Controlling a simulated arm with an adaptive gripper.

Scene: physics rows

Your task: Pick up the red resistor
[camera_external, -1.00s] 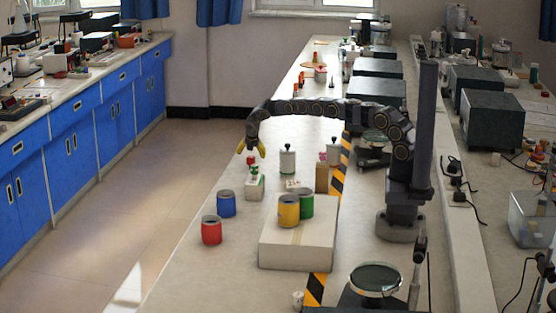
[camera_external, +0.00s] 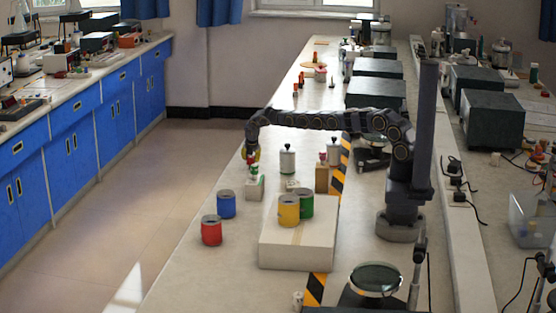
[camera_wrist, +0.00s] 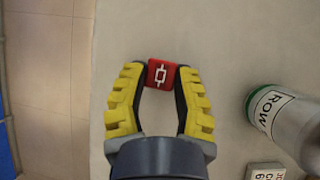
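The red resistor (camera_wrist: 161,73) is a small red block with a white resistor symbol on its face. In the wrist view it sits between the tips of my gripper (camera_wrist: 161,76), whose yellow and dark fingers lean inward and appear to touch its two sides. In the external view my gripper (camera_external: 251,155) points down around the red block, just above a white block with a green part (camera_external: 254,187). The fingers partly hide the resistor there. I cannot tell whether it is clear of what is under it.
A white bottle labelled ROW (camera_wrist: 290,120) stands close on the right in the wrist view. Blue (camera_external: 226,206), red (camera_external: 211,232), yellow (camera_external: 289,212) and green (camera_external: 306,205) cans stand nearer the camera. The table edge lies to the left.

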